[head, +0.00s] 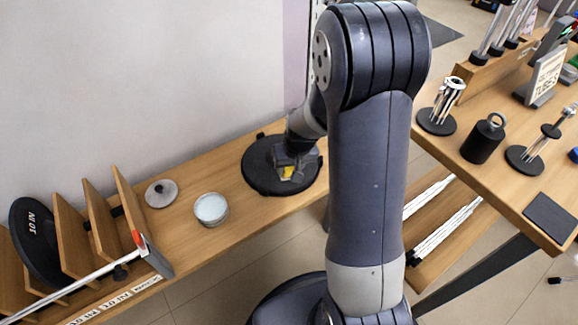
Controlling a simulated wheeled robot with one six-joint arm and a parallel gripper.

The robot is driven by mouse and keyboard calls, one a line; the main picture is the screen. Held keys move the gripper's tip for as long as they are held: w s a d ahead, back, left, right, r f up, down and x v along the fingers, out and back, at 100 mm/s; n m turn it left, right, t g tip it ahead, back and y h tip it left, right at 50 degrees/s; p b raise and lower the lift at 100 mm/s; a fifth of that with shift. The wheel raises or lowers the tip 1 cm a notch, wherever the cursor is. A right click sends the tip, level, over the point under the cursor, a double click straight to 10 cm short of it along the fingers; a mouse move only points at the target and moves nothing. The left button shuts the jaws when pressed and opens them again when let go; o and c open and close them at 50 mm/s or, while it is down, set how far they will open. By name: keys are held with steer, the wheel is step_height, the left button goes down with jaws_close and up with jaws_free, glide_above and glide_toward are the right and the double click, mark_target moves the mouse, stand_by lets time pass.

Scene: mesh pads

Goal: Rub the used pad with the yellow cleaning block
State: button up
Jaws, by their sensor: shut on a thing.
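The black pad lies flat on the wooden bench, below the block. I cannot tell whether the block touches the pad's face. My wrist and the gripper hide the pad's upper right part.
A white-topped round dish (211,209) and a grey lid with a black knob (161,193) stand left on the bench (228,178). A wooden rack (75,235) holds another black disc (35,232) at far left. A second table (500,185) at right carries a black weight (483,140).

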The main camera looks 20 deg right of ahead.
steer(key=shift+s+r, duration=0.1)
steer(key=shift+r, duration=0.25)
steer(key=shift+r, duration=0.1)
steer(key=shift+p+v, duration=1.1)
steer(key=shift+v, duration=0.4)
steer(key=shift+b+x, duration=2.6)
steer(key=shift+x, duration=1.15)
steer(key=shift+b+x, duration=0.7)
steer(key=shift+x, duration=0.25)
steer(key=shift+d, duration=0.1)
